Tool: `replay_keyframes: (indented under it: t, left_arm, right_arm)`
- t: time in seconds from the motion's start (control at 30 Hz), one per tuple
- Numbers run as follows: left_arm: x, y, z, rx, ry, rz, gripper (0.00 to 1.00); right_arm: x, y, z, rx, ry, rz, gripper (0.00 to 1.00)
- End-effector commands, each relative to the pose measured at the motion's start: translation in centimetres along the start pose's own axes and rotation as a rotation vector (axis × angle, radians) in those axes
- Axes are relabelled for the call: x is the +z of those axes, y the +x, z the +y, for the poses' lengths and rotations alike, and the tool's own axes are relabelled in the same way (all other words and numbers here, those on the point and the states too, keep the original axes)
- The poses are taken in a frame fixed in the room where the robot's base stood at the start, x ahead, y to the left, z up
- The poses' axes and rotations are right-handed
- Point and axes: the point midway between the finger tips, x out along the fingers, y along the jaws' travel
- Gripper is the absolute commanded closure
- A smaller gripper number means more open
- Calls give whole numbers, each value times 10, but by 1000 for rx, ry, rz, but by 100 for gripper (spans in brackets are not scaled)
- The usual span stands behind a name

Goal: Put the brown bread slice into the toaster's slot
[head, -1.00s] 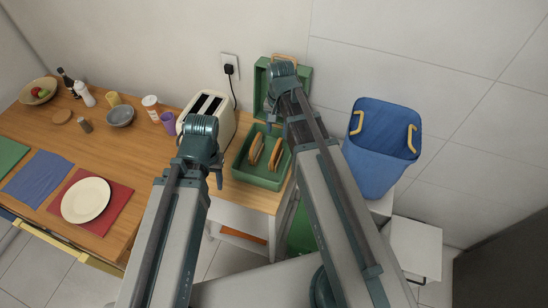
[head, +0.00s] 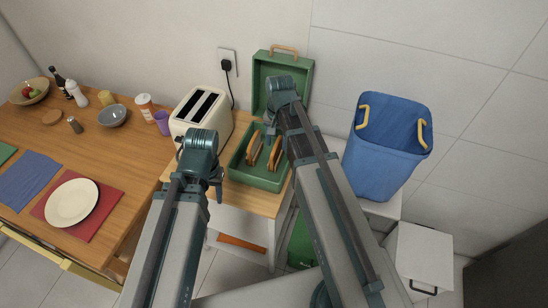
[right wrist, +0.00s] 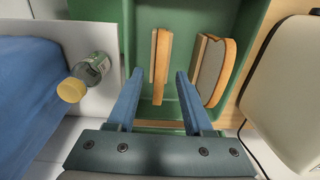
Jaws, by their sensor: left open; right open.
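The green box (head: 240,172) stands open with its lid up. Two bread slices with brown crusts stand on edge inside: one nearer the toaster (head: 254,150) and one farther from it (head: 275,154). The right wrist view shows the farther slice (right wrist: 160,62) between the fingertips and the nearer slice (right wrist: 213,72) to its right. My right gripper (right wrist: 158,95) is open, its fingers on either side of the farther slice, with gaps. The cream toaster (head: 189,128) has two dark, empty-looking slots and stands left of the box. My left gripper (head: 207,183) is open and empty in front of the toaster.
A blue bin (head: 385,155) stands right of the box. A bottle with a yellow cap (right wrist: 90,70) shows in the right wrist view. A purple cup (head: 162,122), white jar (head: 144,106) and grey bowl (head: 111,116) stand left of the toaster. A plate (head: 71,203) lies in front.

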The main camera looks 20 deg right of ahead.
Motion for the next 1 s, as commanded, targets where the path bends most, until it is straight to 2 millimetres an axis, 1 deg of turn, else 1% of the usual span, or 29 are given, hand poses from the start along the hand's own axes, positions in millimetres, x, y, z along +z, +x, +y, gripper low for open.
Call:
replay_keyframes:
  t: [0.03,0.13,0.43,0.57,0.6,0.67,0.7,0.73,1.0]
  left_arm:
    - [-1,14,1,0,0,0,50]
    - [-1,22,2,0,0,0,50]
    - [-1,22,2,0,0,0,50]
    - [-1,22,2,0,0,0,50]
    - [-1,22,2,0,0,0,50]
    - [-1,22,2,0,0,0,50]
    - [-1,22,2,0,0,0,50]
    - [-1,22,2,0,0,0,50]
    - [-1,22,2,0,0,0,50]
  right_arm:
    - [0,14,0,0,0,0,49]
    - [0,23,0,0,0,0,49]
    - [0,22,0,0,0,0,49]
    - [0,22,0,0,0,0,72]
    - [0,22,0,0,0,0,79]
    - [0,22,0,0,0,0,90]
    - [0,22,0,0,0,0,97]
    - [0,22,0,0,0,0,100]
    - [0,22,0,0,0,0,100]
